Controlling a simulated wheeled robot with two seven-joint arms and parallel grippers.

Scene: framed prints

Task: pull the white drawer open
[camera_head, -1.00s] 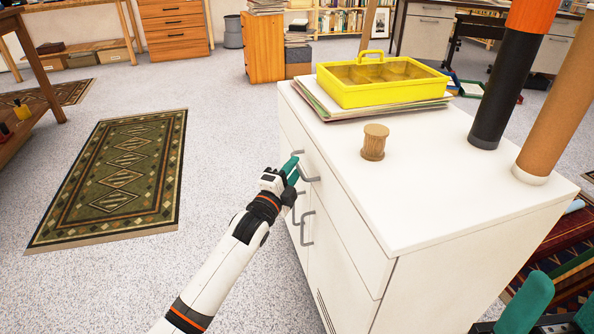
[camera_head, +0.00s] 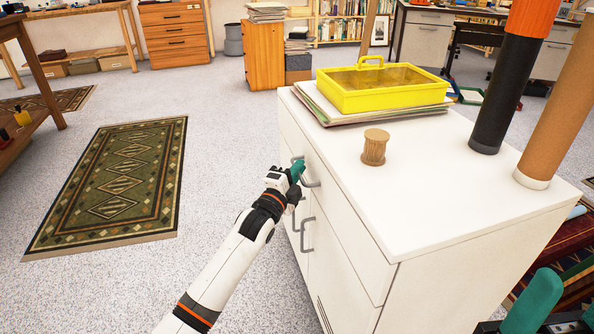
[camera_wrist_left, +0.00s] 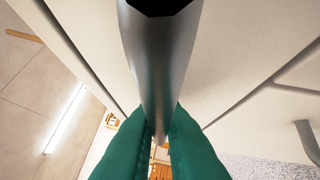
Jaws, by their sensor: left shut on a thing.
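The white drawer (camera_head: 342,216) is the upper front of a white cabinet (camera_head: 440,290). Its front looks flush with the cabinet. Its grey bar handle (camera_head: 311,184) faces left. My left gripper (camera_head: 298,172) is at this handle, with its green fingers shut on the bar. In the left wrist view the metal handle (camera_wrist_left: 158,70) runs between the two green fingers (camera_wrist_left: 160,125), which hide part of it. My right gripper (camera_head: 562,308) shows at the lower right corner, partly cut off, its green fingers apart and empty.
On the cabinet top stand a yellow tray (camera_head: 380,96) on papers, a wooden spool (camera_head: 374,147) and two tall tubes, one black (camera_head: 498,95) and one brown (camera_head: 560,105). Lower handles (camera_head: 306,236) sit below the drawer.

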